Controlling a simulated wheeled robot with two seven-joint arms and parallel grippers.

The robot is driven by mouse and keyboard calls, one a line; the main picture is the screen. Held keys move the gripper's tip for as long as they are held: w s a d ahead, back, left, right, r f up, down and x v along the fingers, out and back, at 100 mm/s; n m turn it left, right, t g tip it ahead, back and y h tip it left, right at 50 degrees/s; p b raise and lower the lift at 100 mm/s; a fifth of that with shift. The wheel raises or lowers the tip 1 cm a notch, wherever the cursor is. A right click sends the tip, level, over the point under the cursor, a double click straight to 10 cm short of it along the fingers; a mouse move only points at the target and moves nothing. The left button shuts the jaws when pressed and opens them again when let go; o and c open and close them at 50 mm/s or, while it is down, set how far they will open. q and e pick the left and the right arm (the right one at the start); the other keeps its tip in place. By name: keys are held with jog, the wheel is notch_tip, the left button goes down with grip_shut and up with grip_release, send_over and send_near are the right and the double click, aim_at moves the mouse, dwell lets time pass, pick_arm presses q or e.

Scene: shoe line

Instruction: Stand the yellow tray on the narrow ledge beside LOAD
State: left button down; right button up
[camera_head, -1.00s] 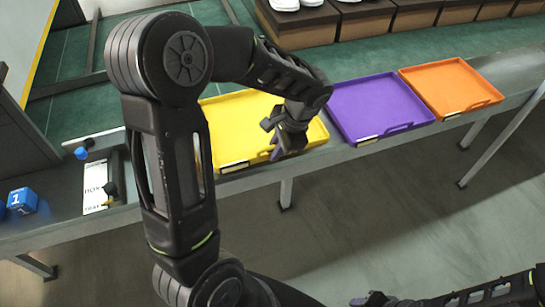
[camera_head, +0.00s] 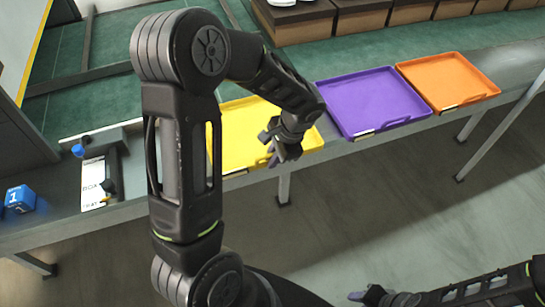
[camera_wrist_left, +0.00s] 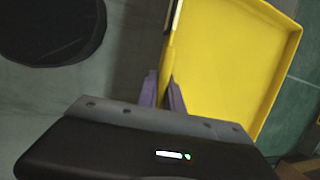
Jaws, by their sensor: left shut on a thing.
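The yellow tray (camera_head: 243,135) lies on the long grey table in the head view, left of the purple tray and partly hidden behind my left arm. My left gripper (camera_head: 279,156) is at its front edge. In the left wrist view, the purple fingers (camera_wrist_left: 164,92) are shut on the rim of the yellow tray (camera_wrist_left: 228,65). The tray looks roughly flat, its front edge at the table's front edge. My right gripper (camera_head: 366,298) is low in the head view, away from the table; its opening is unclear. No LOAD lettering is readable.
The purple tray (camera_head: 372,100) and orange tray (camera_head: 447,80) lie to the right. Left are a white lettered card (camera_head: 93,182), a blue knob (camera_head: 78,150) and a blue numbered cube (camera_head: 20,199). Shoe boxes (camera_head: 362,22) line the back. Floor in front is clear.

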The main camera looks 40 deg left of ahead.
pick_arm(q)
jog(key=shift+f, duration=0.2)
jog(key=c, duration=1.5)
grip_release()
jog(key=shift+r, duration=0.1)
jog(key=v, duration=1.2)
jog(key=shift+b, duration=0.3)
jog(key=shift+r, duration=0.15)
